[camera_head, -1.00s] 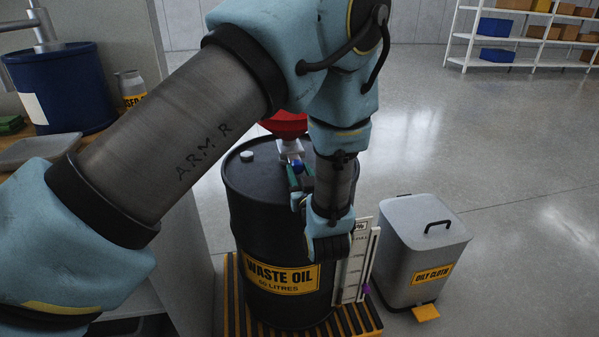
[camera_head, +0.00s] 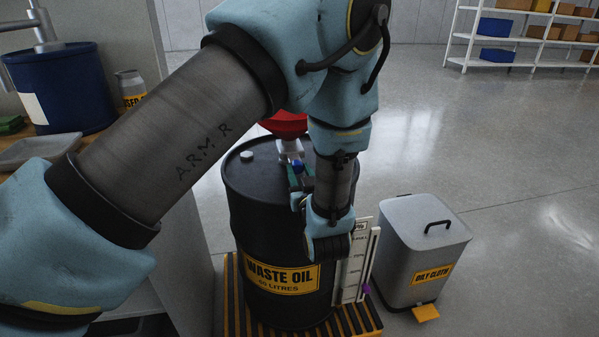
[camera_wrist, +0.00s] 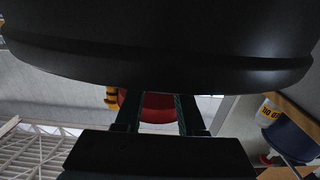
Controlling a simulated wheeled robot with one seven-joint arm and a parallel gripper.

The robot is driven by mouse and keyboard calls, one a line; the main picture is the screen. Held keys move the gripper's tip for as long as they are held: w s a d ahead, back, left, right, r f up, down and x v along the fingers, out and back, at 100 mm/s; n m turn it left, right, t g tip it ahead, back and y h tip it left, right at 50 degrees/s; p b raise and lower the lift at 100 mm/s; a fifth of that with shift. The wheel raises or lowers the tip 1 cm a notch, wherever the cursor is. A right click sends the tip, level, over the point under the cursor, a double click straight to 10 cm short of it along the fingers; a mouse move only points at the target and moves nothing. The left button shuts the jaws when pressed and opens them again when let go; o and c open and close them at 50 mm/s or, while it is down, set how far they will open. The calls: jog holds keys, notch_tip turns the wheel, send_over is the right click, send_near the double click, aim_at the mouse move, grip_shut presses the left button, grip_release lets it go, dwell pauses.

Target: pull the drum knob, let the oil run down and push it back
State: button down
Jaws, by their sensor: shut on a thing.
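The black waste oil drum (camera_head: 258,220) stands upright on a striped base. A red funnel (camera_head: 287,122) sits over its top, with a pale valve body (camera_head: 290,147) below it. A small blue knob (camera_head: 298,165) shows at the valve, between the green fingers of my gripper (camera_head: 297,175). My gripper is shut on the knob, though my wrist hides part of it. In the wrist view my fingers (camera_wrist: 159,103) reach under the dark drum rim (camera_wrist: 160,75), with the red funnel (camera_wrist: 155,107) behind them. The knob is hidden there. No flowing oil can be made out.
A white level gauge (camera_head: 357,262) with a purple marker stands at the drum's right. A grey oily cloth bin (camera_head: 420,235) with a yellow pedal is further right. A bench with a blue drum (camera_head: 62,88) is at left. Open floor lies behind and right.

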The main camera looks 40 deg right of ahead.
aim_at(298, 168)
jog(key=shift+v, duration=1.95)
jog(key=c, duration=0.5)
grip_release()
jog(key=shift+s, duration=0.15)
jog(key=b+v, duration=0.1)
jog(key=v, duration=0.9)
jog(key=shift+s+a, duration=0.15)
jog(key=shift+s, duration=0.15)
